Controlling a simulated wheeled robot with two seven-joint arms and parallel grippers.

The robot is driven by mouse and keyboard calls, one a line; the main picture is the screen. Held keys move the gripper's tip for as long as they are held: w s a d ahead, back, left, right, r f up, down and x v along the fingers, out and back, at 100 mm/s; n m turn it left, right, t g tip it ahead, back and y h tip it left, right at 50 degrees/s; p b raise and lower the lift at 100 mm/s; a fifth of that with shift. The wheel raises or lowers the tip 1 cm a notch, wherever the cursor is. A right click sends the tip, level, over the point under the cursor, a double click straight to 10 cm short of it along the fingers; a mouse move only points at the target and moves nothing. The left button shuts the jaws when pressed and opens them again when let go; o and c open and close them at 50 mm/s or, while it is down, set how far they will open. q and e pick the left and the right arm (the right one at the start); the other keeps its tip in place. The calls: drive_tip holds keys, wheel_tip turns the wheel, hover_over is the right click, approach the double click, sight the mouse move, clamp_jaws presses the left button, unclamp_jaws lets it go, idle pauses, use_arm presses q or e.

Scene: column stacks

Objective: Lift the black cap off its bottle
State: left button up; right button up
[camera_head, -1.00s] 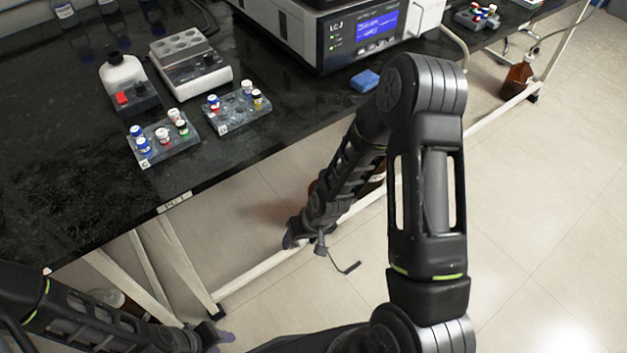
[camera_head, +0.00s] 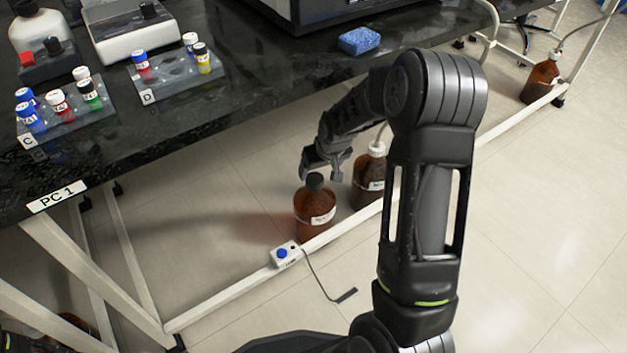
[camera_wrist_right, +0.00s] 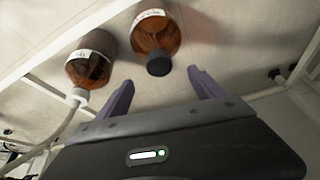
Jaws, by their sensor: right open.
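The black cap (camera_head: 315,182) sits on an amber bottle (camera_head: 314,212) with a white label, standing on the floor under the bench beside the frame rail. In the right wrist view the cap (camera_wrist_right: 159,63) and its bottle (camera_wrist_right: 154,36) are beyond the fingers, a little left of the middle of the gap. My right gripper (camera_head: 325,165) is just above and behind the cap in the head view, apart from it. Its two purple fingers (camera_wrist_right: 158,90) are spread with nothing between them. My left gripper is not visible; only a bit of that arm shows at the lower left.
A second amber bottle (camera_head: 368,182) with a white cap and tube stands close to the right. A small box with a blue button (camera_head: 284,254) is on the rail (camera_head: 232,287). The dark bench top (camera_head: 255,95) overhangs; vial racks and a blue sponge (camera_head: 359,41) lie on it.

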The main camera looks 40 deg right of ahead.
sight(315, 178)
drive_tip(key=shift+b+x, duration=0.6)
drive_tip(key=shift+x, duration=0.7)
drive_tip(key=b+x, duration=0.3)
drive_tip(key=x, duration=0.2)
drive_tip(key=shift+w+d+f+b, duration=0.1)
drive_tip(key=shift+w+d+b, duration=0.1)
drive_tip(key=shift+w+b, duration=0.1)
drive_tip(key=c, duration=1.4)
